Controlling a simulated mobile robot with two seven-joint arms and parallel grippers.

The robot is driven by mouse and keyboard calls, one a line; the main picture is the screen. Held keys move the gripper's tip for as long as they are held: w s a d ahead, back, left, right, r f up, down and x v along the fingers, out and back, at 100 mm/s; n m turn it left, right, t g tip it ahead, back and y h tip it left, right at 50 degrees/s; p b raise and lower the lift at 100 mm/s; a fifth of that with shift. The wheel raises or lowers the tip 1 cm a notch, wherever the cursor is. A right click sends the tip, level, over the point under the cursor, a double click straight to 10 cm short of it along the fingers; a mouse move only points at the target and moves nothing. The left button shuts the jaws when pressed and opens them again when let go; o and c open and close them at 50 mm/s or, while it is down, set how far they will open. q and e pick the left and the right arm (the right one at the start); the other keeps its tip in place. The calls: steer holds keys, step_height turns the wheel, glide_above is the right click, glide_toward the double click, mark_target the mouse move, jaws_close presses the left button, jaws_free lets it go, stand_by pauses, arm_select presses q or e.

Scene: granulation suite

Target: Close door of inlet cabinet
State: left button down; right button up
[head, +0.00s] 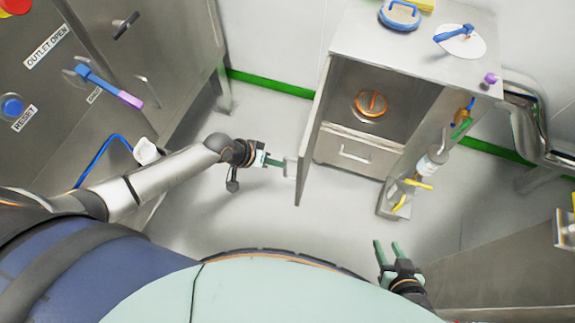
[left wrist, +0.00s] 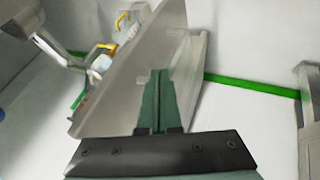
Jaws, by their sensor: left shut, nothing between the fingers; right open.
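The inlet cabinet (head: 415,50) is a grey metal box at the upper right of the head view. Its door (head: 315,130) stands open, swung out on the cabinet's left side and seen nearly edge-on. My right gripper (head: 388,250) is open and empty, low and right of the cabinet.
Inside the cabinet are an orange-ringed round fitting (head: 371,104) and a drawer front (head: 357,152). A control cabinet with a blue-purple handle (head: 108,87) stands at left. The floor (head: 260,215) before the door is clear.

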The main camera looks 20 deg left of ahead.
arm_select(q)
steer(key=shift+d+r, duration=0.2)
steer(key=shift+d, duration=1.5)
steer(key=shift+d, duration=0.1)
